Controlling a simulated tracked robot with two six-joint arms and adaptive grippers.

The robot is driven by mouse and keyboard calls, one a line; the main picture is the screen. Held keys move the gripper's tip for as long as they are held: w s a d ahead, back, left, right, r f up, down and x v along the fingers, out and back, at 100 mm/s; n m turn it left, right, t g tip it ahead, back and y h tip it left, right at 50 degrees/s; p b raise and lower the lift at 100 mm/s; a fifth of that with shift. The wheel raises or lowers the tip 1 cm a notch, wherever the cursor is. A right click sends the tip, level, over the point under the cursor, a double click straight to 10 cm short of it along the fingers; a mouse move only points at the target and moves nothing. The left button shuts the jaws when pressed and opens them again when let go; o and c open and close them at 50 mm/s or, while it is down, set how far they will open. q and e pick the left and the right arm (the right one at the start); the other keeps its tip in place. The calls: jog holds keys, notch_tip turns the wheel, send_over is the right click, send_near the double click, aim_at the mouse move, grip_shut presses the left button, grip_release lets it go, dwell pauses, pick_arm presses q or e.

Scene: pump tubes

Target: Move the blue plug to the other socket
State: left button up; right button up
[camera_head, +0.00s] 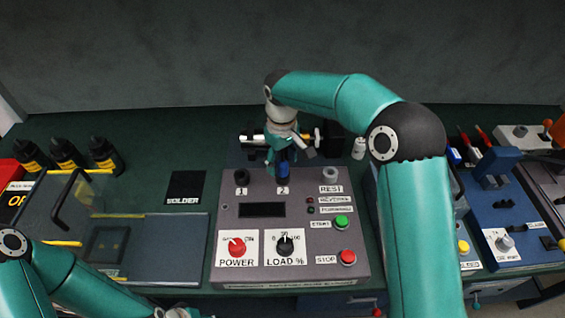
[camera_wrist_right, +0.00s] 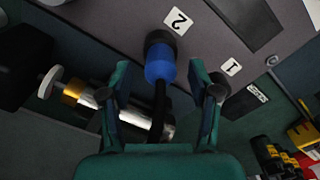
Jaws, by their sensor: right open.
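The blue plug (camera_head: 282,172) sits in the socket marked 2 on the grey control panel (camera_head: 225,215). In the right wrist view the blue plug (camera_wrist_right: 160,65) points into the dark socket collar (camera_wrist_right: 161,40), with a black cable behind it. My right gripper (camera_head: 285,157) is above the plug. In the wrist view its open fingers (camera_wrist_right: 161,90) stand on either side of the plug and cable, apart from the plug. The socket marked 1 (camera_head: 241,176) looks empty; a finger partly covers it in the wrist view. Little of my left gripper (camera_head: 178,313) shows at the bottom edge.
A grey holder marked REST (camera_head: 330,174) is at the panel's right. A metal pump cylinder (camera_wrist_right: 115,108) lies behind the panel, close to the right gripper. Knobs (camera_head: 285,246) and buttons (camera_head: 342,222) are on the panel's front. Black bottles (camera_head: 104,154) stand at left.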

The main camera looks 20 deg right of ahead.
aim_at(282, 160)
jog(key=shift+f, duration=0.7)
grip_shut()
jog(key=shift+r+p, duration=0.6)
jog(key=shift+r, duration=0.1)
dwell(0.8)
jog(key=shift+r+p, duration=1.65)
jog(key=shift+r, duration=0.45)
